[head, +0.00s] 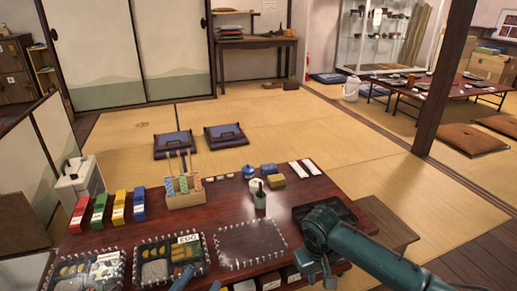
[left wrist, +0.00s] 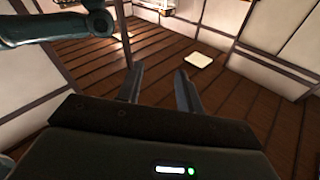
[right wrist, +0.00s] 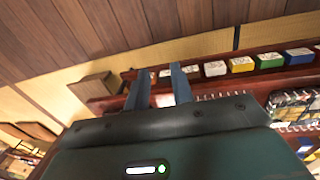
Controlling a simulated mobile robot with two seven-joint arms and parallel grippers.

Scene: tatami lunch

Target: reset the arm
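The task names no object. My left gripper shows in the left wrist view (left wrist: 158,82); its two dark fingers are apart with nothing between them, over bare wooden floor. A teal arm link of mine crosses that view's upper left. My right gripper shows in the right wrist view (right wrist: 160,78); its blue-grey fingers are apart and empty, in front of the low table's edge. In the head view my teal right arm reaches over the table's right front corner. Two blue-grey tips show at the bottom edge there; I cannot tell whose they are.
The low table (head: 295,221) carries trays such as the left tray (head: 121,265), coloured boxes including a yellow box (head: 119,212), a wooden holder (head: 185,199) and a bottle (head: 260,198). A stool (head: 388,222) stands right. Tatami (head: 270,130) behind is mostly clear.

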